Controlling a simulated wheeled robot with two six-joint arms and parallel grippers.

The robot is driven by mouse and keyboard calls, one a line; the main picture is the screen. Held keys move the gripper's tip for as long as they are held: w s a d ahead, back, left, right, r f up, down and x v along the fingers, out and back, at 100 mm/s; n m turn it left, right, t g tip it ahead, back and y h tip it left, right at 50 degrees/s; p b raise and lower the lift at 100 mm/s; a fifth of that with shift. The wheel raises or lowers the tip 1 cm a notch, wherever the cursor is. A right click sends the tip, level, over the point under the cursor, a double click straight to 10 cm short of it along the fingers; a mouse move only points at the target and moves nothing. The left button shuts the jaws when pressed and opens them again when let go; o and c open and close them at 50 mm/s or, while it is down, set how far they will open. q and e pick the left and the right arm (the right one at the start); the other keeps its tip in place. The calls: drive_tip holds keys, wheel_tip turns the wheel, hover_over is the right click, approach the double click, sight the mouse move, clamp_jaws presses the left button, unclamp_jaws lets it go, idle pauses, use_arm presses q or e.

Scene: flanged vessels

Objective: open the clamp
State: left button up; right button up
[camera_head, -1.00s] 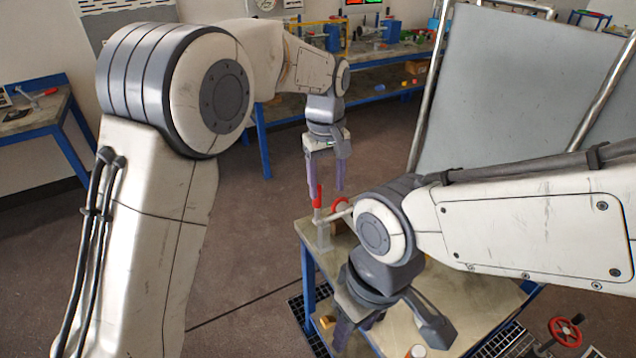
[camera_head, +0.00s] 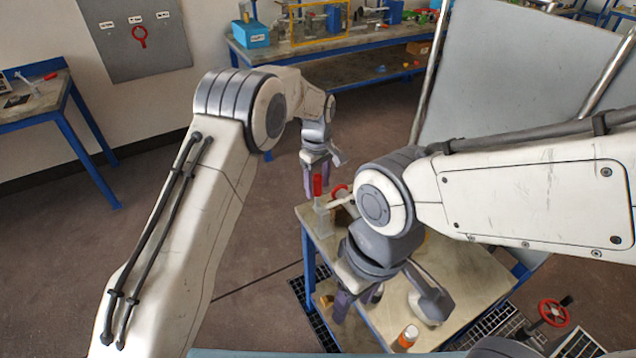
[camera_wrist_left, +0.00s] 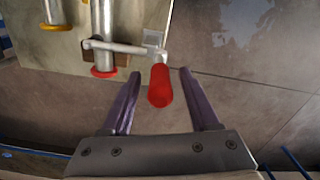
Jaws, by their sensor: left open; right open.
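The clamp has a red handle (camera_head: 317,184) standing upright and a pale base (camera_head: 322,222) at the far left corner of the small table. In the left wrist view, the red handle (camera_wrist_left: 160,86) points towards the camera, and a metal bar (camera_wrist_left: 115,47) runs left from its foot to a vessel. My left gripper (camera_head: 316,190) is open over the clamp; its fingers (camera_wrist_left: 160,72) lie on either side of the handle, with gaps visible on both sides. My right gripper (camera_head: 356,302) is open and empty at the table's near left side. The forearm partly hides the clamp's surroundings.
The small table (camera_head: 470,265) carries a metal vessel with a red ring (camera_wrist_left: 103,72) beside the clamp and another with a yellow ring (camera_wrist_left: 55,27). An orange bottle with a white cap (camera_head: 405,338) is near the front. A large grey panel (camera_head: 510,80) stands behind.

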use_arm(q)
drive_tip(key=shift+f, duration=0.5)
drive_tip(key=shift+c, duration=0.4)
clamp_jaws()
idle(0.8)
